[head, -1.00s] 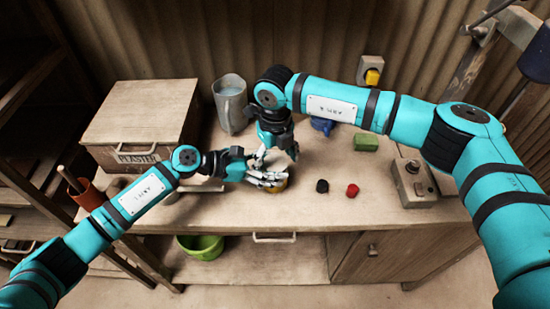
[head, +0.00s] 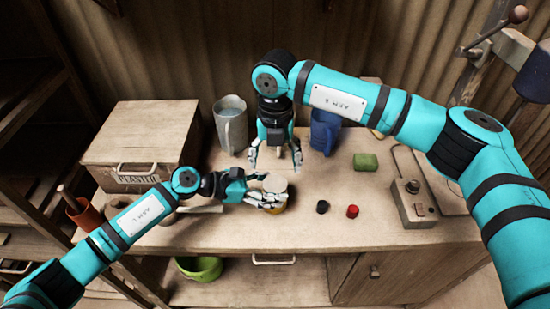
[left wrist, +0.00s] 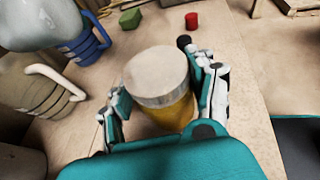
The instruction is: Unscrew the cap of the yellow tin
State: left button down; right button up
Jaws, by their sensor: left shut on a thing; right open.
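The yellow tin (left wrist: 170,113) stands upright on the workbench, with its pale grey cap (left wrist: 158,74) seated on top. In the head view the cap (head: 275,183) is in plain sight, and a yellow strip of the tin (head: 277,210) shows below my left fingers. My left gripper (head: 268,198) is shut around the tin's body, below the cap; its fingers also show on both sides of the tin in the left wrist view (left wrist: 160,95). My right gripper (head: 277,160) is open and empty, pointing down just behind the cap and apart from it.
A grey jug (head: 231,125) and a blue jug (head: 325,130) stand behind. A black piece (head: 322,206), a red piece (head: 352,211) and a green block (head: 365,161) lie to the right. A control box (head: 413,203) stands farther right; a plaster box (head: 140,145) stands at left.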

aim_at(275, 184)
notch_tip(275, 184, down, 8)
jog(key=shift+r, duration=0.15)
jog(key=shift+c, duration=0.3)
jog(key=c, duration=1.2)
jog(key=n, duration=0.6)
jog(key=shift+n, duration=0.4)
jog(key=o, duration=1.3)
